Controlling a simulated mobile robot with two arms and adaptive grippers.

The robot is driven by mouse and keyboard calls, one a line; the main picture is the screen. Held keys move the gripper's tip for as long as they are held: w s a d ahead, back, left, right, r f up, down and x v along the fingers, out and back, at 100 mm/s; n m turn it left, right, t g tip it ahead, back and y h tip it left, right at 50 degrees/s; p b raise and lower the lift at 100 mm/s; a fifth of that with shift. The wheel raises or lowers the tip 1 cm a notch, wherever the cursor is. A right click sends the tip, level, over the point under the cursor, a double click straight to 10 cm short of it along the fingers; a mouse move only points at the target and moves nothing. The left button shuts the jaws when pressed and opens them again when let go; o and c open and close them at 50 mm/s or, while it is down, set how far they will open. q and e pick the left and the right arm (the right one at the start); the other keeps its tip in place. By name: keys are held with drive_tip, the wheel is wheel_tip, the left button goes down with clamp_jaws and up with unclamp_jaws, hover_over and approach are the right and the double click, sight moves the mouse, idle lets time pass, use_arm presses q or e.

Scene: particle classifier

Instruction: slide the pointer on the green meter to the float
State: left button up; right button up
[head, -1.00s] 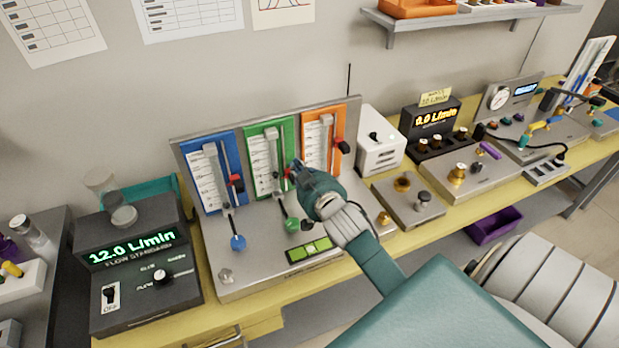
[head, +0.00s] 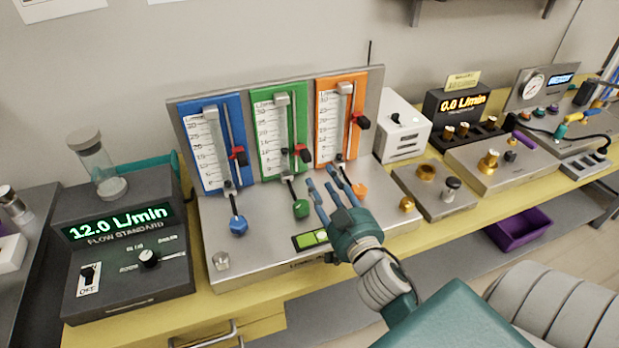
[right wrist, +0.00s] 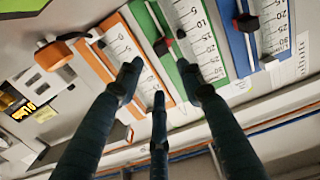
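The green meter (head: 280,130) stands upright between the blue and orange meters in the head view. A small dark shape that may be the float (head: 284,152) shows in the tube at roughly the pointer's height; exact alignment cannot be told. My right gripper (head: 335,181) is open and empty, below and right of the pointer, apart from it. In the right wrist view the green meter (right wrist: 205,70) and its pointer (right wrist: 163,45) lie beyond the spread fingers (right wrist: 158,80). My left gripper is out of view.
The blue meter (head: 211,150) and orange meter (head: 340,120) flank the green one. A green knob (head: 300,208) and an orange knob (head: 360,190) stick out below. A black flow standard (head: 125,250) stands left; a white box (head: 403,128) stands right.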

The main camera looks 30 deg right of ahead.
sight(308, 159)
drive_tip(key=p+x, duration=0.1)
drive_tip(key=x, duration=0.4)
drive_tip(key=p+x, duration=0.1)
drive_tip(key=x, duration=0.4)
drive_tip(key=shift+w+a+f, duration=0.15)
drive_tip(key=shift+w+f, duration=0.1)
drive_tip(key=shift+w, duration=0.1)
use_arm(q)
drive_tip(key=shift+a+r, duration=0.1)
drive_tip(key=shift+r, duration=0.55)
use_arm(e)
clamp_jaws()
unclamp_jaws()
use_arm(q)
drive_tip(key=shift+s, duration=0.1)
use_arm(e)
drive_tip(key=shift+a, duration=0.1)
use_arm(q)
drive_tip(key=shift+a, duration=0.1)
